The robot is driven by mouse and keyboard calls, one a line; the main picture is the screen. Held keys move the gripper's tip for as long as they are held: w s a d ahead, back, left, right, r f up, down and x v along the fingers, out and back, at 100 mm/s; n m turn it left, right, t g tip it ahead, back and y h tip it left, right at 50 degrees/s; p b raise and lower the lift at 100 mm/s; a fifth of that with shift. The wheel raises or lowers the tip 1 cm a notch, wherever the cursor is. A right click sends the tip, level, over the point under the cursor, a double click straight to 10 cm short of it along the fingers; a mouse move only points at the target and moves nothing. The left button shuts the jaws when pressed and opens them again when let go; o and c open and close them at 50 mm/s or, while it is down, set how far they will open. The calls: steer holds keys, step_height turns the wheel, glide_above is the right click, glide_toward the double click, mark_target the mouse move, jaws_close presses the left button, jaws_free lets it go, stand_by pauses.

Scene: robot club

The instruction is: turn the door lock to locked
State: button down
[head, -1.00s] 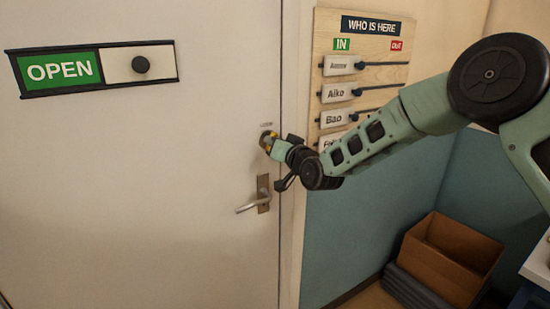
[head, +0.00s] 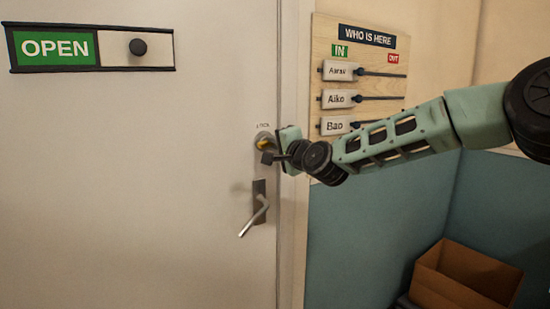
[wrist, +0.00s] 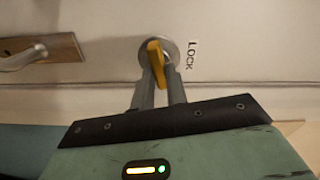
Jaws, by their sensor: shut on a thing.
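The door lock is a round metal plate with a yellow thumb-turn (head: 263,144) on the white door, under small lettering that reads LOCK in the wrist view. In the wrist view the yellow thumb-turn (wrist: 156,60) sits between the two grey fingers of my gripper (wrist: 160,82). The fingers are shut on it. In the head view my gripper (head: 270,147) reaches the lock from the right and covers part of it. The turn's exact angle is hard to tell in the head view.
A lever handle (head: 258,212) sits below the lock, tilted down. A sliding OPEN sign (head: 54,48) is at upper left. A name board (head: 366,82) hangs right of the door frame. A cardboard box (head: 462,277) stands at lower right.

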steer(key=shift+f+m+b, duration=0.2)
steer(key=shift+m+b, duration=0.85)
steer(key=shift+m, duration=0.05)
steer(key=shift+s, duration=0.1)
steer(key=c, duration=1.4)
jaws_free()
steer(key=shift+r, duration=0.1)
steer(key=shift+d, duration=0.1)
steer(key=b+v, duration=0.3)
steer(key=v, duration=1.4)
steer(key=shift+s, duration=0.25)
